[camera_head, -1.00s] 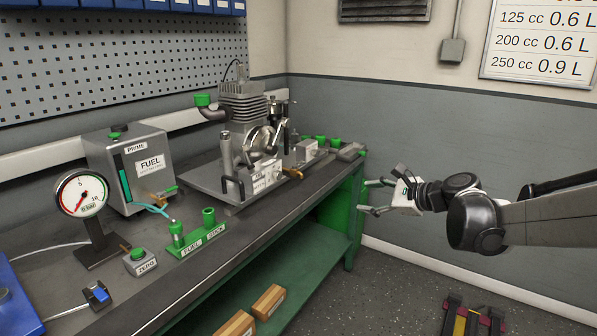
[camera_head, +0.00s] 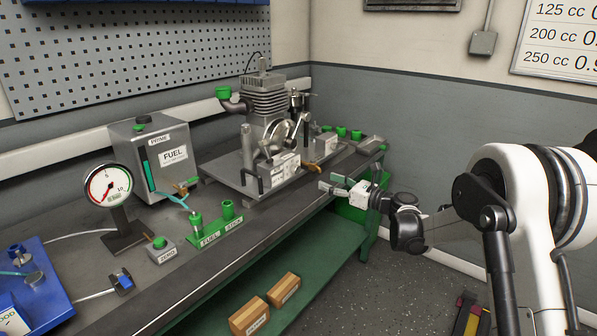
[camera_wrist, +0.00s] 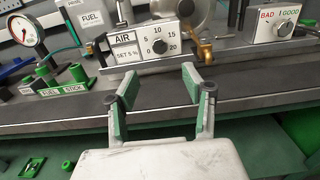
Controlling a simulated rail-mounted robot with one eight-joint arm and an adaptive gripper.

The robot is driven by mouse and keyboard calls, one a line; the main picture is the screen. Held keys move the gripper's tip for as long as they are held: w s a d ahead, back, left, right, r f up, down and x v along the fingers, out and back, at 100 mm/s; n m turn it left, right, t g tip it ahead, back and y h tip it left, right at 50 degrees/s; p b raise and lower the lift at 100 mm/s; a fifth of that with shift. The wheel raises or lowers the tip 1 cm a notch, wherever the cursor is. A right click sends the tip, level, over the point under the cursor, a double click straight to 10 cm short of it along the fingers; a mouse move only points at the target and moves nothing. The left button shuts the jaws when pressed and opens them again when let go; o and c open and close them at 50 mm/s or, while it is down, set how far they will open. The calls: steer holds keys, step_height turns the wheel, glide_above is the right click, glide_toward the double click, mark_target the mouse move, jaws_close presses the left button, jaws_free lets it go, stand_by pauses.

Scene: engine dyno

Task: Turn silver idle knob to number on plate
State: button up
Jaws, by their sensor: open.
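A white dial panel (camera_wrist: 148,43) on the front of the engine rig shows in the wrist view, with a plate (camera_wrist: 126,53) reading AIR and SET 5 %. A small round knob (camera_wrist: 159,47) sits among the numbers 0, 5, 10, 15 and 20. Its pointer is too small to read. In the head view the panel (camera_head: 280,172) is small and its numbers are unreadable. My gripper (camera_head: 328,183) is open and empty, to the right of the panel near the bench's front edge. In the wrist view its two green-padded fingers (camera_wrist: 161,76) point toward the panel, apart from the knob.
A BAD/GOOD box (camera_wrist: 278,26) with its own knob stands to the right. Brass fittings (camera_wrist: 204,48) sit beside the dial panel. The engine (camera_head: 268,105) rises behind. A FUEL/STICK holder (camera_head: 218,232) and gauge (camera_head: 108,187) are left. The bench front (camera_head: 230,252) is clear.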

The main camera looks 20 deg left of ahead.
mark_target(298, 170)
steer(key=b+x, duration=0.1)
steer(key=x, duration=1.1)
steer(key=shift+a, duration=0.2)
steer(key=shift+c, duration=0.5)
jaws_close()
